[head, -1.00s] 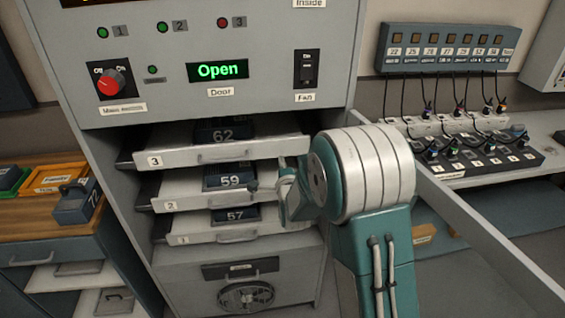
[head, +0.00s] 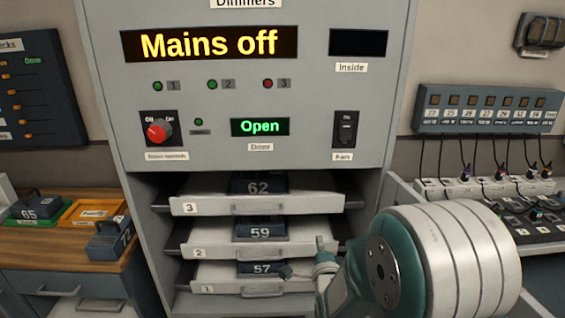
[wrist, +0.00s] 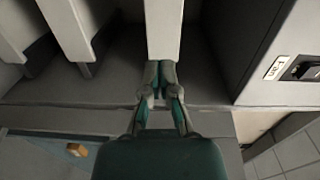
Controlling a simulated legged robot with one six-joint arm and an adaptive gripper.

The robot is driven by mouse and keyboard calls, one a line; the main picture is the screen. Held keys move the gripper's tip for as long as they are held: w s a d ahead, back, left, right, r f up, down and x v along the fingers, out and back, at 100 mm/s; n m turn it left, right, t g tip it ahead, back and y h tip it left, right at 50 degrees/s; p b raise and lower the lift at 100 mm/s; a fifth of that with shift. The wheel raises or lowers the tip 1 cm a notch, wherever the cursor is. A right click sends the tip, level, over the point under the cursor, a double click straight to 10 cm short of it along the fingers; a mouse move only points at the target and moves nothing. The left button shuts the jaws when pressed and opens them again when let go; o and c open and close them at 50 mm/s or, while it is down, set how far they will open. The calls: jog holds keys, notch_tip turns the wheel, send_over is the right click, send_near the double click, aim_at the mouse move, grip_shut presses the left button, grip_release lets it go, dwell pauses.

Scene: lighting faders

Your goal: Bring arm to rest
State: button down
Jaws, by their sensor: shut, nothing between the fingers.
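My arm is at the lower right of the head view, large and close, with a teal and white joint. My gripper (head: 323,256) is partly hidden behind the arm and appears in front of the right ends of trays 2 and 1. In the wrist view my gripper (wrist: 160,84) is shut and empty, its fingertips together in front of a pale upright strip (wrist: 163,30). Whether it touches the strip I cannot tell.
The dimmer cabinet (head: 240,100) reads "Mains off" and "Open". Its trays 3 (head: 290,203), 2 (head: 200,243) and 1 (head: 225,280) hold units 62, 59 and 57. A bench with unit 72 (head: 108,240) is left; a cabled patch panel (head: 487,108) is right.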

jog(key=s+r+n+g, duration=0.3)
jog(key=s+n, duration=0.3)
jog(key=s, duration=0.3)
jog(key=s+d+r+n+g, duration=0.1)
jog(key=s+r+n+g, duration=0.2)
jog(key=s, duration=0.7)
jog(key=s+r+n+g, duration=0.3)
jog(key=s+n+g, duration=0.3)
jog(key=s+n, duration=0.2)
jog(key=shift+s+d+n+y, duration=0.3)
jog(key=shift+s+n, duration=0.1)
jog(key=shift+s, duration=0.55)
jog(key=shift+s+r, duration=0.1)
